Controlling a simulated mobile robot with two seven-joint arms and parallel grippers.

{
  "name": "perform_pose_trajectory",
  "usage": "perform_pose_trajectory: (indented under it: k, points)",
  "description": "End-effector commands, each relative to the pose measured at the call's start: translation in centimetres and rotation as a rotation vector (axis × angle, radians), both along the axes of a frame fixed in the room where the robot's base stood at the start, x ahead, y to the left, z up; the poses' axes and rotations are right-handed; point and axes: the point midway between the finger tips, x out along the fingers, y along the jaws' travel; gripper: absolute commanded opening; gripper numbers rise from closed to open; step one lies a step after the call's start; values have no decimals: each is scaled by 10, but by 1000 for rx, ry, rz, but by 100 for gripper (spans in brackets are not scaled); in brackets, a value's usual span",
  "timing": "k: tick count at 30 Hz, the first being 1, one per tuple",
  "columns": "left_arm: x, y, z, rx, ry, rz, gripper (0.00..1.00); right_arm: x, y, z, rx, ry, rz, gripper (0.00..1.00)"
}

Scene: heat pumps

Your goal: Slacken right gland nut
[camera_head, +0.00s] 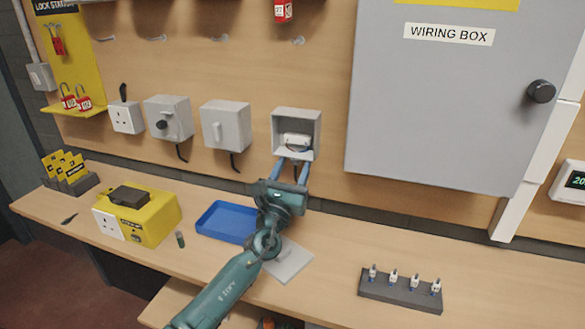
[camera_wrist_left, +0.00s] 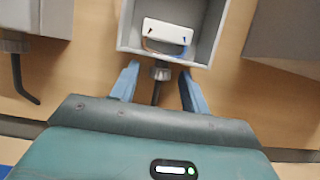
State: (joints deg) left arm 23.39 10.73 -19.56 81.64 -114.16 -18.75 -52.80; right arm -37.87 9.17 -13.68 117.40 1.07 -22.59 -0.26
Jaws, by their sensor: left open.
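An open grey wall box (camera_head: 296,128) has a white terminal block inside. The wrist view shows the same box (camera_wrist_left: 210,40), with a dark grey gland nut (camera_wrist_left: 160,73) under its bottom edge and a black cable hanging from it. My left gripper (camera_head: 293,163) points up at the box from below. In the wrist view its two blue fingers stand open on either side of the gland nut, with a visible gap on each side. In the head view the nut is mostly hidden by the fingers. My right gripper is not in view.
Closed grey boxes (camera_head: 226,125) with cables hang to the left, and the large wiring box (camera_head: 440,110) is to the right. The bench below holds a blue tray (camera_head: 222,222), a yellow unit (camera_head: 155,213) and a dark connector rack (camera_head: 400,290).

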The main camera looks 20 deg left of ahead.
Motion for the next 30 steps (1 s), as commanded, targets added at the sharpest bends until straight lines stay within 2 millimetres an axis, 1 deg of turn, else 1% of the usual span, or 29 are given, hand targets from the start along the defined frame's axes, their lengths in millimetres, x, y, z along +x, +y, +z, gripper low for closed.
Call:
perform_pose_trajectory:
  k: [1, 2, 17, 20, 23, 27, 30]
  points:
    - [0, 0, 0, 0, 0, 0, 45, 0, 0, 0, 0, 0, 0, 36]
    - [0, 0, 0, 0, 0, 0, 43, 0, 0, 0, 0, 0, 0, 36]
    - [0, 0, 0, 0, 0, 0, 2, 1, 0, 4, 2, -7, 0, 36]
    - [0, 0, -1, 0, -1, -3, 1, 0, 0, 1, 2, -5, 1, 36]
    - [0, 2, -4, 2, -5, -29, 1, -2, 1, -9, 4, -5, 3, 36]
    - [1, 4, -7, 4, -8, -111, 1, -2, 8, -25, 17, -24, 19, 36]
    - [1, 6, -7, 3, -8, -167, 1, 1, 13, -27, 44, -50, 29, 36]
